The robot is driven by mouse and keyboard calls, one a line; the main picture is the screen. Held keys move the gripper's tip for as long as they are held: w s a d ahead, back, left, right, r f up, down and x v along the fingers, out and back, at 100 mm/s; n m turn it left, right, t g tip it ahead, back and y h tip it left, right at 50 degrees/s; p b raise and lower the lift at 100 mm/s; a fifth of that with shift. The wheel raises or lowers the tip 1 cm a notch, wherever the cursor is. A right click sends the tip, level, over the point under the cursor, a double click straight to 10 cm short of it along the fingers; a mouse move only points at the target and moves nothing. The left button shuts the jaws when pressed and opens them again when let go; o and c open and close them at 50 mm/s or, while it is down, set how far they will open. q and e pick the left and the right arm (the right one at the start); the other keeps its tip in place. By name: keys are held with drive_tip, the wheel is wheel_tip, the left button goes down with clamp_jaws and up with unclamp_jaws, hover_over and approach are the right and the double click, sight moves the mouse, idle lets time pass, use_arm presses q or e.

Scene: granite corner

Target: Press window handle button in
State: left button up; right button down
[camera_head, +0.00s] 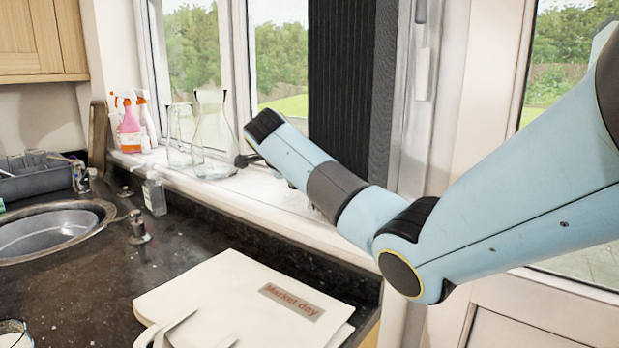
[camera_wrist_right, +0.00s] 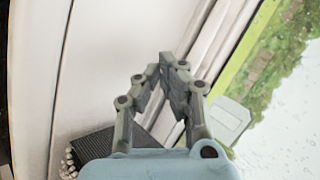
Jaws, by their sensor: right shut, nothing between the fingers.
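A white window handle (camera_head: 421,74) stands upright on the white frame to the right of the dark blind in the head view. I cannot make out its button. My right arm reaches in from the right, across the sill and in front of the blind. Its gripper is mostly hidden behind the arm in that view. In the right wrist view my right gripper (camera_wrist_right: 175,63) is shut and empty, in front of a white frame edge. A pale flat piece (camera_wrist_right: 228,119) shows beside the fingers; I cannot tell whether it is the handle. My left gripper is not in view.
The dark blind (camera_head: 341,80) hangs behind my arm. Glass flasks (camera_head: 215,145) and spray bottles (camera_head: 129,125) stand on the sill. A "Market day" bag (camera_head: 225,295) lies on the dark counter. A sink (camera_head: 50,230) is at the left.

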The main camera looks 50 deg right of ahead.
drive_tip(key=shift+d+r, duration=0.1)
drive_tip(key=shift+d, duration=0.2)
drive_tip(key=shift+w+d+p, duration=0.1)
drive_tip(key=shift+d+p, duration=0.35)
drive_tip(key=shift+d, duration=0.25)
idle(0.9)
drive_tip(key=shift+a+p, duration=0.35)
drive_tip(key=shift+p, duration=0.05)
drive_tip(key=shift+a+p, duration=0.4)
drive_tip(key=shift+a, duration=0.1)
drive_tip(key=shift+s+a, duration=0.25)
drive_tip(key=shift+w, duration=0.1)
